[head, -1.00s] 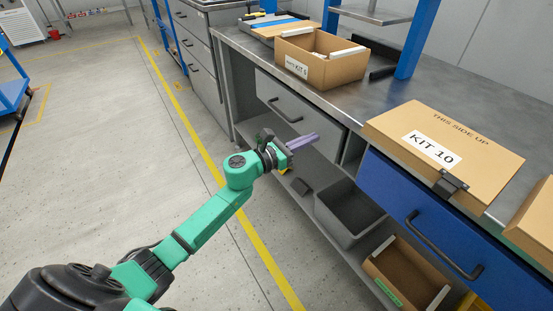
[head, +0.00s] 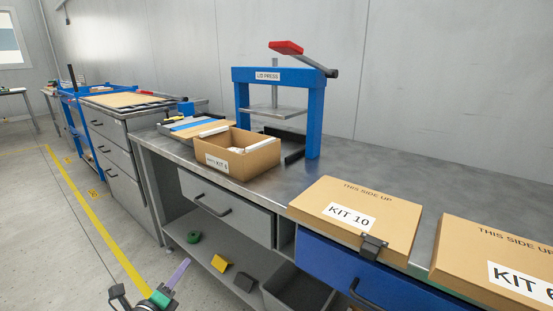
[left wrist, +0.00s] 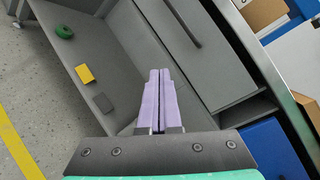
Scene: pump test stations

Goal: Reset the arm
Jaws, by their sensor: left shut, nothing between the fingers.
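My left gripper (head: 181,266) shows at the bottom edge of the head view, low in front of the bench. Most of my left arm is out of that view. In the left wrist view its two purple fingers (left wrist: 160,90) lie together with nothing between them. They point toward the grey lower shelf and drawer front, and I see no contact. My right gripper is in neither view. A blue press (head: 275,76) with a red-ended lever (head: 287,47) stands on the bench; its lever is up, above the frame.
The steel bench (head: 385,158) holds an open KIT 6 box (head: 239,155) and a closed KIT 10 box (head: 350,222). Below are a grey drawer (head: 222,205), a blue drawer (head: 340,272) and a shelf with a green ring (head: 194,237) and yellow block (head: 219,264). Floor at left is clear.

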